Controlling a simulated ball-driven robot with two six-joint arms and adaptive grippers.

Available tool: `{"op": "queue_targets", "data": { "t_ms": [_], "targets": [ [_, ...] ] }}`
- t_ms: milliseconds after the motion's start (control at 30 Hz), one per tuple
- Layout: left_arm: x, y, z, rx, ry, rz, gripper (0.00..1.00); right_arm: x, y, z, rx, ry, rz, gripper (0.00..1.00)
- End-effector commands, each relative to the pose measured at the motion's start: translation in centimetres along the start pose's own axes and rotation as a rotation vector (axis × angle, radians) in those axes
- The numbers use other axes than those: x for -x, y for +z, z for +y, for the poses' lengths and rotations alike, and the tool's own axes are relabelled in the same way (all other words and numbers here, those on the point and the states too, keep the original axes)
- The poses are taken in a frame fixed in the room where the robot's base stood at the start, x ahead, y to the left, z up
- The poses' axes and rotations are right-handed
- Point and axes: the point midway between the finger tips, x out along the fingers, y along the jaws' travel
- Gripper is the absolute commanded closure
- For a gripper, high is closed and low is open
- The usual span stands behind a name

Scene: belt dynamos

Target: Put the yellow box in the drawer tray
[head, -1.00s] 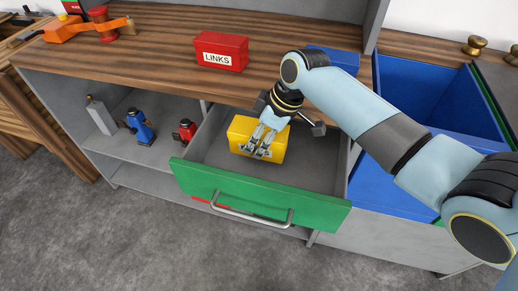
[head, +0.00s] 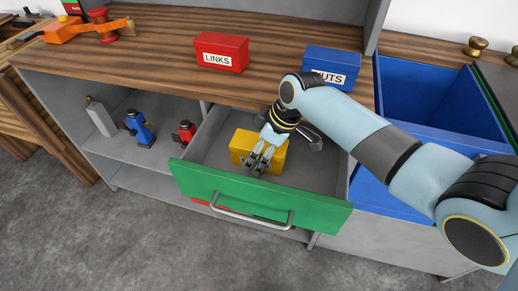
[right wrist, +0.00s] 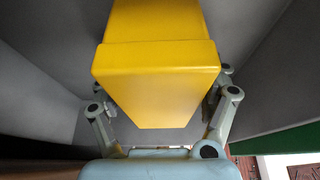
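The yellow box (head: 240,148) is inside the open drawer tray (head: 318,172), low between its grey walls. Whether its underside touches the drawer floor is hard to tell. My right gripper (head: 259,167) reaches down over the box, with its fingers across the box. In the right wrist view the box (right wrist: 155,75) fills the middle, with a finger of my gripper (right wrist: 162,108) along each side. The gripper appears shut on the box; the fingertips are partly hidden behind it. My left gripper is not in view.
The drawer's green front (head: 255,198) has a metal handle. A red LINKS box (head: 221,50) and a blue NUTS box (head: 331,66) stand on the wooden top. A large blue bin (head: 430,100) is at the right. Small blue and red items stand on the left shelf.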

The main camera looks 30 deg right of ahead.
Motion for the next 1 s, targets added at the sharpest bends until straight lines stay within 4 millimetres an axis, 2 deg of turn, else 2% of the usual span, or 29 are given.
{"op": "queue_targets", "data": {
  "t_ms": [300,367,500,600,800,1000],
  "targets": [
    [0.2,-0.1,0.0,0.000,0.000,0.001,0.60,0.4,-0.1,0.0,0.000,0.000,0.000,0.18],
    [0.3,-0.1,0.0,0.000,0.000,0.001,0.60,1.0,-0.1,0.1,0.001,0.001,0.000,0.18],
    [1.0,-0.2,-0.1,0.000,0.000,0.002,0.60,3.7,-0.2,0.1,0.003,0.003,0.001,0.18],
    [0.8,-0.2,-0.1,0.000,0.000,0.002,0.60,4.3,2.8,0.1,0.001,0.002,-0.007,0.18],
    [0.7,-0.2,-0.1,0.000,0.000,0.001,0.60,6.2,7.4,0.0,0.002,0.002,-0.006,0.18],
    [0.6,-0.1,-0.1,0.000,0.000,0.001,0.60,7.4,10.2,0.0,0.001,0.000,-0.003,0.18]
  ]
}}
